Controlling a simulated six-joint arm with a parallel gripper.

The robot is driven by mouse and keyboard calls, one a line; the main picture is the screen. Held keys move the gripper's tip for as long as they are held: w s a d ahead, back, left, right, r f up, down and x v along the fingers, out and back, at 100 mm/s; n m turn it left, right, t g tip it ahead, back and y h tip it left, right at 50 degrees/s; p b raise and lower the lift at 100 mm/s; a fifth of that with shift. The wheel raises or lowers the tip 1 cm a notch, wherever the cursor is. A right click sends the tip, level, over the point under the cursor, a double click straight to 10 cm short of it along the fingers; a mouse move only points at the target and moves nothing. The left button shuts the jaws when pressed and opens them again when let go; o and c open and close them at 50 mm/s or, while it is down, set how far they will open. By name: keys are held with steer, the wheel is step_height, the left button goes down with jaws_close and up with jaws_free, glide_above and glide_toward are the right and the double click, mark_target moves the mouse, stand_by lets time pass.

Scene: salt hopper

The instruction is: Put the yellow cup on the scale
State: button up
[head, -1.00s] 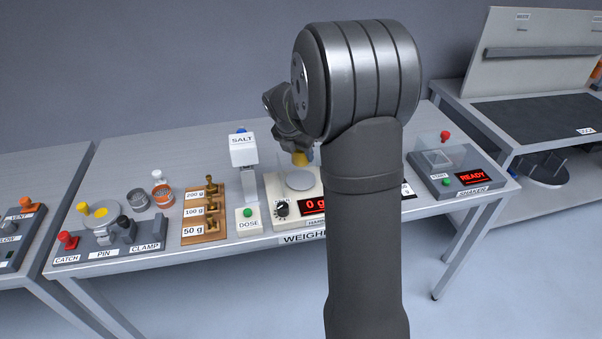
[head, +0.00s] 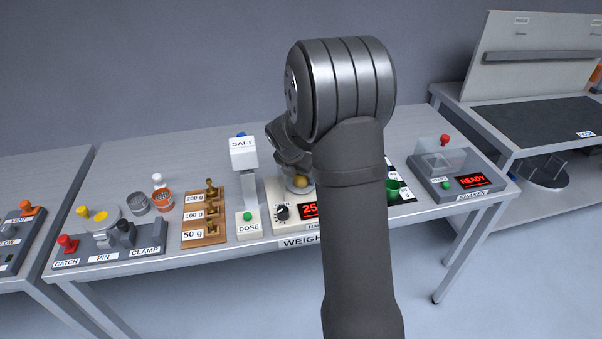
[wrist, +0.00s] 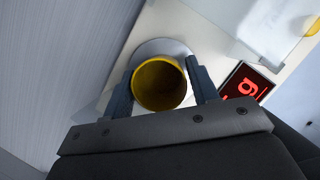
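The red display (head: 308,210) starts with 25; my arm hides the rest. The cup's base and its contact with the pan are hidden.
The salt dispenser (head: 243,156) stands just left of the scale. Brass weights (head: 210,208) sit in a wooden rack further left. The table's back strip is clear.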

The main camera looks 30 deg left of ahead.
steer(key=shift+o, duration=0.4)
steer(key=shift+r, duration=0.1)
steer(key=shift+r, duration=0.25)
steer(key=v, duration=1.1)
steer(key=shift+s+r, duration=0.2)
steer(key=shift+r, duration=0.1)
steer(key=x, duration=1.2)
steer(key=shift+f, duration=0.15)
step_height(320, 180, up, 2)
steer(key=shift+r, duration=0.8)
